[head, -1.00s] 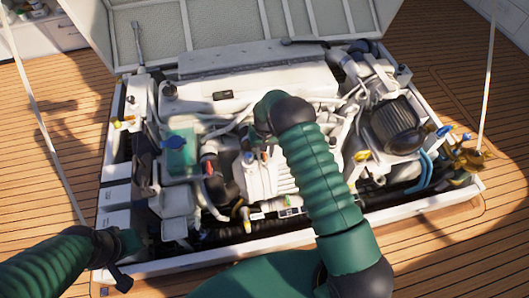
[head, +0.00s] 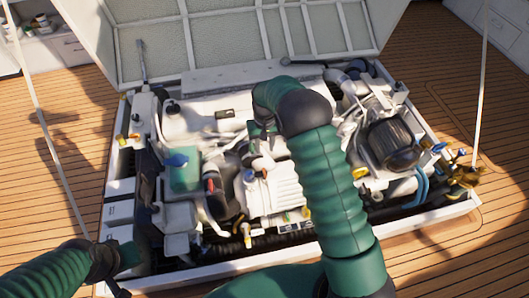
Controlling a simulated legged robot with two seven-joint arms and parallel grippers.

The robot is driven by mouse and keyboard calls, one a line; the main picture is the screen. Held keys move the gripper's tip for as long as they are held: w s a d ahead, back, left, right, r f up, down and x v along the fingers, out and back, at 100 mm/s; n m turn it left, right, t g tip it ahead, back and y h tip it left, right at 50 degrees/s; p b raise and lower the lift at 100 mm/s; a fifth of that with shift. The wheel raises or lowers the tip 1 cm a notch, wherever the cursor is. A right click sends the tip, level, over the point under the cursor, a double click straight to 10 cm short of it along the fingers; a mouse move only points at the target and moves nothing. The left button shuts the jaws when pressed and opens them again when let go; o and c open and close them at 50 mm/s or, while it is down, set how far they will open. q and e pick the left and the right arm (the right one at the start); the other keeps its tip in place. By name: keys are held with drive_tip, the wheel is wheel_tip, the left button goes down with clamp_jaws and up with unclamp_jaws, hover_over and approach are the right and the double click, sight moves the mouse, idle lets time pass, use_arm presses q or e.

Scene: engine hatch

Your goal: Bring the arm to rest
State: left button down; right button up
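My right arm, in green ribbed sleeve, rises from the bottom of the head view and bends at a dark wrist over the middle of the engine (head: 285,190). My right gripper (head: 262,140) points down there, small and mostly hidden by the wrist and the clutter; I cannot tell whether its fingers are open or touch the engine. My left arm comes in at the lower left.
The engine sits in a white-framed hatch (head: 440,208) with its lid (head: 215,40) raised behind. Stay lines run at left and right. Wooden deck (head: 65,125) lies clear around.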

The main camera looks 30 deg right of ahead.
drive_tip(key=shift+r, duration=0.25)
drive_tip(key=s+a+r+n+t, duration=0.1)
drive_tip(key=s+a+r, duration=0.2)
drive_tip(key=s, duration=0.4)
drive_tip(key=s+a+r+n+t, duration=0.1)
drive_tip(key=s+a+r, duration=0.15)
drive_tip(key=s, duration=0.45)
drive_tip(key=s+a+r+n+t, duration=0.1)
drive_tip(key=s+a+r, duration=0.25)
drive_tip(key=s, duration=0.35)
drive_tip(key=w+p+v, duration=0.2)
drive_tip(key=p+v, duration=1.5)
drive_tip(key=shift+w+d+r, duration=0.25)
drive_tip(key=shift+d+r, duration=0.1)
drive_tip(key=shift+r, duration=0.4)
drive_tip(key=shift+f, duration=0.1)
drive_tip(key=shift+w, duration=0.1)
